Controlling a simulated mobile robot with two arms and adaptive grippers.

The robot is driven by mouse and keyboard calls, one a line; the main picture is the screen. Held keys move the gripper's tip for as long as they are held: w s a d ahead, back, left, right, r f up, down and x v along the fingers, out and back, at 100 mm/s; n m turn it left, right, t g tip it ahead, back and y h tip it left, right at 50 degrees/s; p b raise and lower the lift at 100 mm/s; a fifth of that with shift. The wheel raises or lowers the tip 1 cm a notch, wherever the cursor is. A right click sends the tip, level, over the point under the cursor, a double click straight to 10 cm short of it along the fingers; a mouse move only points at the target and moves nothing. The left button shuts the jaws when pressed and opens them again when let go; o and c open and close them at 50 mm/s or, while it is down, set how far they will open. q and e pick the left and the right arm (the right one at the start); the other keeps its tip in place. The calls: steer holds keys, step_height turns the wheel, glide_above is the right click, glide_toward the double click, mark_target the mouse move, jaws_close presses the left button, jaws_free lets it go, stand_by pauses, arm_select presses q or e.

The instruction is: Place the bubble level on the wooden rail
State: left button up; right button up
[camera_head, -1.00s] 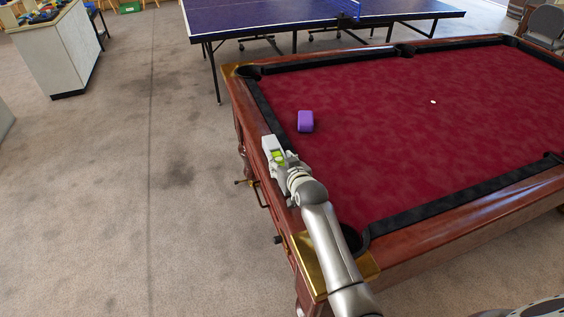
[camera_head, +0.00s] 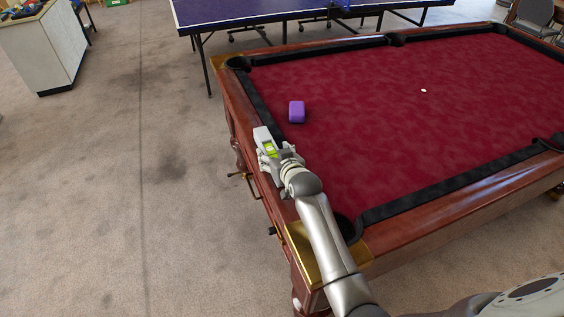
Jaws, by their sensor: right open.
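The bubble level (camera_head: 270,149), a small lime-green piece, shows at the end of my right arm, over the left wooden rail (camera_head: 233,103) of the pool table. My right gripper (camera_head: 266,143) is open and right around or over the level. The gripper covers part of the level, so I cannot tell whether the level rests fully on the rail or touches a finger. My left gripper is not in view.
A purple block (camera_head: 297,111) lies on the red cloth (camera_head: 380,130) near the gripper. A white ball (camera_head: 424,90) is farther right. A blue table-tennis table (camera_head: 260,12) stands behind, a white cabinet (camera_head: 40,55) at upper left. Carpet on the left is clear.

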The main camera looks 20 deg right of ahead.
steer(key=v, duration=1.1)
steer(key=shift+s, duration=0.2)
